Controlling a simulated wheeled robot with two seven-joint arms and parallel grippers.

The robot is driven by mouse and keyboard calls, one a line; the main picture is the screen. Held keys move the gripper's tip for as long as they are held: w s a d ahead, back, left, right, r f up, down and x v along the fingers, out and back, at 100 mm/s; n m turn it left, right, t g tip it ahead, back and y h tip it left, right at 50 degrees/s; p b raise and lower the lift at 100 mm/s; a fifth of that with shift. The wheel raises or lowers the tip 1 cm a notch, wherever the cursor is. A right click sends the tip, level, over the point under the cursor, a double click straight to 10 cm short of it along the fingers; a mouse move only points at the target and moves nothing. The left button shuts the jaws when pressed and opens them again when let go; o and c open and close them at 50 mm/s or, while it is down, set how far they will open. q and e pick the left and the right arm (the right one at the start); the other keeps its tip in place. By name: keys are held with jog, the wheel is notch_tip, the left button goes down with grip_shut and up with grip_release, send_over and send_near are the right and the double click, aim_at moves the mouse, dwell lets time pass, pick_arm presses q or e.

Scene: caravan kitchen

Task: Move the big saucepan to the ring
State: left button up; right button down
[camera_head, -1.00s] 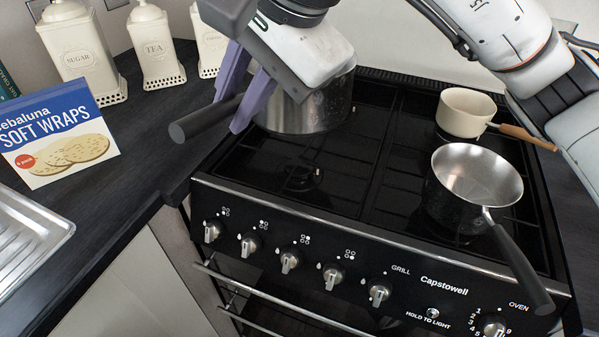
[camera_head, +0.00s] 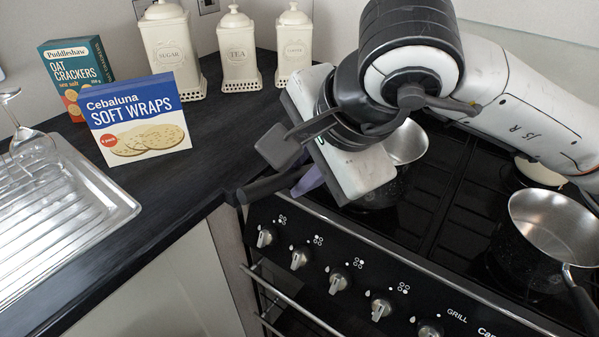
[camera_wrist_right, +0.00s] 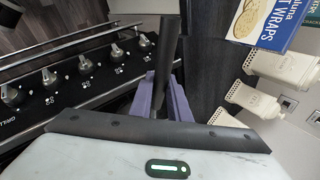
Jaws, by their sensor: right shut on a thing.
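A steel saucepan (camera_head: 407,143) is at the left side of the black hob, largely hidden behind my right gripper and arm. Its black handle (camera_head: 268,188) sticks out left past the hob's edge. My right gripper (camera_head: 305,181) is shut on this handle with its purple fingers. The wrist view shows the handle (camera_wrist_right: 166,55) standing up between both fingers. I cannot tell whether the pan's base touches the hob. The ring under it is hidden. A second steel saucepan (camera_head: 553,228) stands at the hob's front right. My left gripper is not in view.
A cream pan (camera_head: 540,172) sits behind at the right, partly hidden by my arm. The worktop left of the cooker carries a soft wraps box (camera_head: 138,122), a crackers box (camera_head: 72,70) and three cream canisters (camera_head: 238,50). A steel drainer (camera_head: 60,215) lies far left. Knobs line the cooker front.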

jog(key=shift+f+b, duration=0.45)
jog(key=shift+b, duration=0.15)
jog(key=c, duration=1.7)
grip_release()
jog(key=shift+o, duration=0.2)
jog(key=shift+r+p, duration=0.6)
jog(key=shift+p, duration=0.25)
jog(key=v, duration=1.1)
jog(key=shift+s+d+r, duration=0.15)
jog(key=shift+s+r, duration=0.05)
